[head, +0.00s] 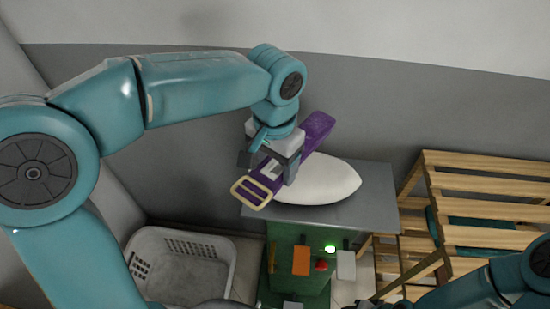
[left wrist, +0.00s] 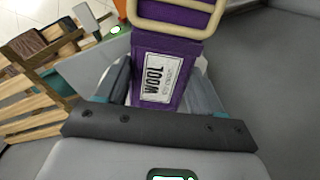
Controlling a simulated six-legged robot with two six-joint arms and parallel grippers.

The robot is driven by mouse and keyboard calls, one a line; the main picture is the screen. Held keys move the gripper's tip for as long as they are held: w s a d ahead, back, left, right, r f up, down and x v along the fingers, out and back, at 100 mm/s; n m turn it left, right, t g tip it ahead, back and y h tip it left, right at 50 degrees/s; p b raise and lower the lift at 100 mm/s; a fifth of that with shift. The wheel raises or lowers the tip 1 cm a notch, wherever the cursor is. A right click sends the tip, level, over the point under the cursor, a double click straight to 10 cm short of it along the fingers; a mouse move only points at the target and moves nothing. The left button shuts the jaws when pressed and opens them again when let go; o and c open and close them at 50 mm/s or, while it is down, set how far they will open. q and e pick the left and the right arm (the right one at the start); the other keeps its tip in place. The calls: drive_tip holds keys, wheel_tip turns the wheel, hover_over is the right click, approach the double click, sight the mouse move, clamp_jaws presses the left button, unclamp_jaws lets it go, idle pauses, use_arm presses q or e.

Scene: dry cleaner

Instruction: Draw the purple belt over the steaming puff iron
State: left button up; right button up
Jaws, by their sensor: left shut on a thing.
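The purple belt (head: 315,130) has a pale gold rectangular buckle and a white label reading WOOL. My left gripper (head: 272,165) is shut on it near the buckle end. In the left wrist view the belt (left wrist: 180,60) lies between the two fingers, label facing the camera. The puff iron (head: 325,183) is a white, pointed oval pad on a grey table. The belt slants across the pad's left end in the head view; I cannot tell whether it touches. No steam shows. My right gripper (head: 370,303) seems to show only as dark parts at the bottom edge.
The grey table (head: 380,210) stands against the wall. Below it is a green panel (head: 285,245) with orange and red parts and a lit green light. A white laundry basket (head: 180,265) stands at left, slatted wooden shelves (head: 480,175) at right.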

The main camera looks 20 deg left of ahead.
use_arm(q)
wheel_tip(320, 180, down, 7)
drive_tip(key=b, duration=0.5)
drive_tip(key=shift+s, duration=0.2)
